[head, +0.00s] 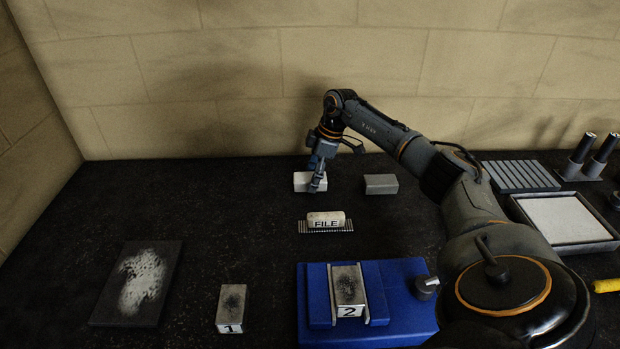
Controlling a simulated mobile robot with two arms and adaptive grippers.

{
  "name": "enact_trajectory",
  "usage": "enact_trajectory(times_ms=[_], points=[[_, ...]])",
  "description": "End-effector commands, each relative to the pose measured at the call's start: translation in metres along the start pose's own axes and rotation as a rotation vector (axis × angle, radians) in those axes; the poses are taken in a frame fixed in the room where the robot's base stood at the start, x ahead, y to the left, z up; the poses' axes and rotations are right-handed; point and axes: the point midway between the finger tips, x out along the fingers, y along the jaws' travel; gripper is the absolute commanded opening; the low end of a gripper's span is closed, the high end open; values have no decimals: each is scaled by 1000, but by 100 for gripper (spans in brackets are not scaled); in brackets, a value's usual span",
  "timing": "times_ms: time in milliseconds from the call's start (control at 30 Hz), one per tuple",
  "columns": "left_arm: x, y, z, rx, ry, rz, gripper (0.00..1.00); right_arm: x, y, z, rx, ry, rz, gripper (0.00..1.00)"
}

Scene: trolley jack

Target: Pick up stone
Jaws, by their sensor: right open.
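A whitish block (303,183) lies on the black bench top near the back wall, and a grey block (380,184) lies just to its right. Neither is labelled, so I cannot tell for sure which one is the stone. My right gripper (316,184) points down at the whitish block, with its fingers in front of the block's right part. It is open; I cannot tell whether it touches the block. The grey block is clear of the gripper. My left gripper is not in view.
A block marked FILE (326,217) sits on a ribbed rack in front. A blue fixture (405,299) holds block 2 (349,285); block 1 (231,304) and a dark plate with white powder (112,291) stand left. A framed tray (567,218) lies right. The back-left bench is clear.

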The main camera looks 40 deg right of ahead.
Motion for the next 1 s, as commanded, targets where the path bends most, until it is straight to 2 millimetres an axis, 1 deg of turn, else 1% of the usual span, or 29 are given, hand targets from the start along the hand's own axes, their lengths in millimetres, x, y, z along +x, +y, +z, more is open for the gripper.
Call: enact_trajectory(times_ms=[100,267,300,367,400,467,500,600,867,1000], points=[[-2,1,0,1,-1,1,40,6,0,0,-1,0,-1,74],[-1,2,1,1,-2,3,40,6,0,0,-1,0,0,74],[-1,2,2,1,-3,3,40,6,0,0,-1,0,0,70],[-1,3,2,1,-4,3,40,6,0,0,-1,0,0,57],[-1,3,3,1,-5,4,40,6,0,0,-1,0,0,49],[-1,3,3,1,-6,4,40,6,0,0,-1,0,0,37],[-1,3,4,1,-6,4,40,6,0,0,-1,0,0,29],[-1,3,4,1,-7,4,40,6,0,0,-1,0,0,11],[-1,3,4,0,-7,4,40,4,0,0,-1,1,1,10],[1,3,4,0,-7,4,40,-3,1,-3,-1,2,3,10]])
